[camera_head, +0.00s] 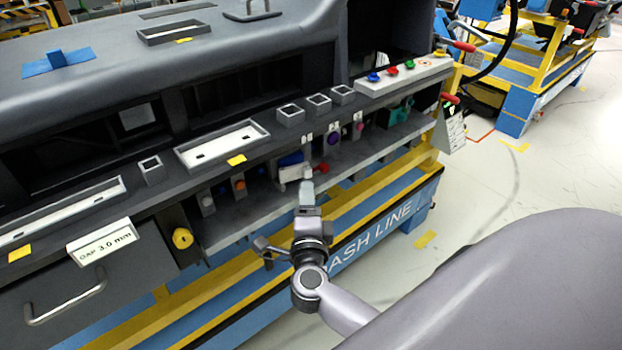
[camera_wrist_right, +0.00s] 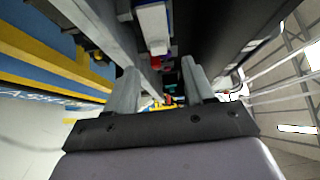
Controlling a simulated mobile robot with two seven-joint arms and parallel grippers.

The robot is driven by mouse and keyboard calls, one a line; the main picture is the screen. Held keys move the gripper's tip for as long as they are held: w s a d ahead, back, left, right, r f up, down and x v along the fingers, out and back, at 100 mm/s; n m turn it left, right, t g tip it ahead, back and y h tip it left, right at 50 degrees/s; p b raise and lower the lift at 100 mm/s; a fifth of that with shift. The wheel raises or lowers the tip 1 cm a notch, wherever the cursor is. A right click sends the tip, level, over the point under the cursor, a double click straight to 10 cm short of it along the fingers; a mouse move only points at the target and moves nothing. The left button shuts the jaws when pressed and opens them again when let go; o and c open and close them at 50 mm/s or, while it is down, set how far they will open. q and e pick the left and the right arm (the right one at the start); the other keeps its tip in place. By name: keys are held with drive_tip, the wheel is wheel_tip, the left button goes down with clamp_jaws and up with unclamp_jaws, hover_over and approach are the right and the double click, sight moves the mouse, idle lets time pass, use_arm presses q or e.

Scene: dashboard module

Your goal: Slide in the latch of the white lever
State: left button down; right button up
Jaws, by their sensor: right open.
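The white lever (camera_head: 291,172) is on the lower shelf of the dashboard module, beside a blue block (camera_head: 290,158). In the right wrist view a white block, which looks like the lever (camera_wrist_right: 154,24), is at the top, ahead of the fingers. Its latch cannot be made out. My right gripper (camera_head: 306,178) is just in front of the shelf, close to the lever's right end. In the wrist view its two fingers (camera_wrist_right: 161,80) are apart with nothing gripped between them. Whether a finger touches the lever cannot be told. My left gripper is not in view.
A purple knob (camera_head: 334,139) and a red part (camera_head: 322,168) are close to the right of the lever. The module's upper ledge (camera_head: 258,152) overhangs the shelf. A yellow knob (camera_head: 182,238) is at the left.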

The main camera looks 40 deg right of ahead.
sight(307, 175)
drive_tip(key=shift+x, duration=3.65)
drive_tip(key=shift+f, duration=0.15)
